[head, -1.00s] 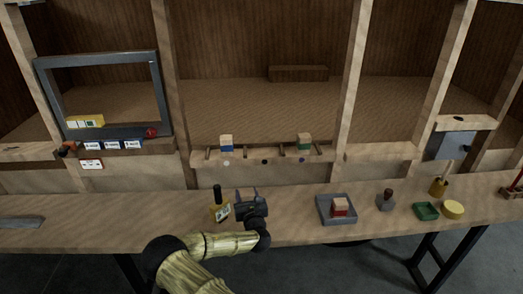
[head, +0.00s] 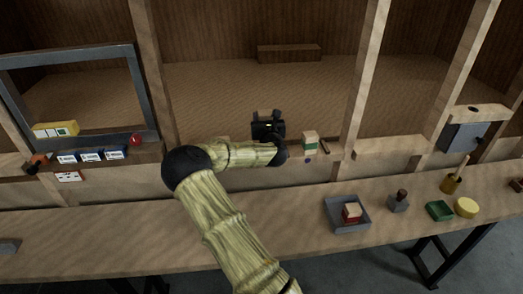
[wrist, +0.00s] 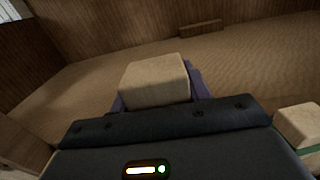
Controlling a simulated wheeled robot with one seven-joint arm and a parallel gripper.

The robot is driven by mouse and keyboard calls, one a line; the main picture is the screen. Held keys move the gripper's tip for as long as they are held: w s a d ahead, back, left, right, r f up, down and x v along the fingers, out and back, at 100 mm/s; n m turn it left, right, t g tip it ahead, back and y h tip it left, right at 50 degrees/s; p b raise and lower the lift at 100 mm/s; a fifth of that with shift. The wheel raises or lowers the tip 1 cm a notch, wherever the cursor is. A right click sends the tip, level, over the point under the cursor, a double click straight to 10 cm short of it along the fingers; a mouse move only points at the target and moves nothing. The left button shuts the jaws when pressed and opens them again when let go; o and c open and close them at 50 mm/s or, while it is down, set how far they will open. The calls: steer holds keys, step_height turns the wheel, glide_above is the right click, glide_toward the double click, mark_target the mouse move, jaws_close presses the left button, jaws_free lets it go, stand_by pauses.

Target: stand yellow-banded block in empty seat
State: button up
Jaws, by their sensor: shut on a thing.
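My gripper (head: 267,122) is shut on a pale wooden block (wrist: 155,82), seen between the fingers in the wrist view. Only its plain upper faces show; its band is hidden, so I cannot confirm the yellow. In the head view my gripper is at the wall ledge, left of the green-banded block (head: 310,141), which stands upright on the ledge. That block's top and green band also show at the right edge of the wrist view (wrist: 301,124). My gripper and arm cover the middle and left of the ledge. I cannot tell whether the held block touches the ledge.
A grey tray (head: 333,222) on the bench holds a red-banded block (head: 352,212). To its right are a stamp (head: 398,202), a green dish (head: 439,210) and a yellow round thing (head: 466,207). A dark-framed panel (head: 141,85) stands left. The deck behind the ledge is mostly clear.

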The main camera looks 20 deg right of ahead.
steer(key=shift+s+r, duration=0.1)
steer(key=shift+r, duration=0.05)
steer(key=shift+f+p, duration=0.45)
steer(key=shift+f, duration=2.75)
steer(key=shift+d, duration=0.1)
steer(key=shift+f+p, duration=0.3)
steer(key=shift+f, duration=1.55)
steer(key=shift+f, duration=0.15)
steer(key=o, duration=1)
steer(key=shift+o, duration=0.2)
